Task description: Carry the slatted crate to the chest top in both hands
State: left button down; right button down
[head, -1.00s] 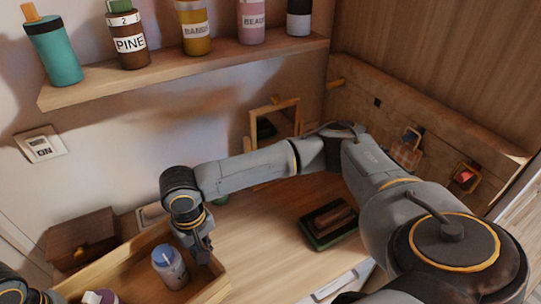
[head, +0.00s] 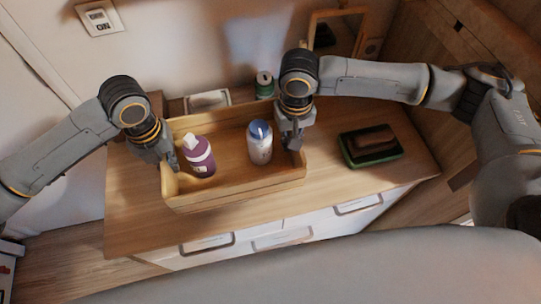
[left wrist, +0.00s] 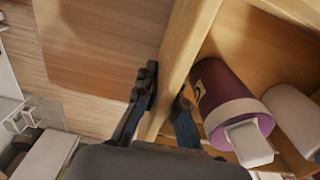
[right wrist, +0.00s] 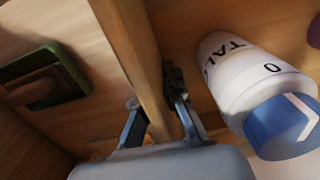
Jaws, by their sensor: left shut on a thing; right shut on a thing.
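The slatted crate (head: 240,194) is a light wooden box at the chest top (head: 125,215), seen in the middle of the head view. I cannot tell whether its base touches the top. It holds a purple bottle with a white cap (head: 198,156) and a white talc bottle with a blue cap (head: 260,144). My left gripper (head: 168,165) is shut on the crate's left end wall, which shows between its fingers in the left wrist view (left wrist: 165,105). My right gripper (head: 293,140) is shut on the right end wall, also between the fingers in the right wrist view (right wrist: 158,110).
A green tray with a brown block (head: 370,145) lies on the chest top right of the crate. Behind the crate stand a green jar (head: 264,84), a pale dish (head: 207,100) and a framed mirror (head: 335,32). Drawer fronts (head: 270,228) are below.

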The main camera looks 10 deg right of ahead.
pick_arm(q)
jog(key=shift+f, duration=0.15)
pick_arm(e)
jog(key=shift+f, duration=0.15)
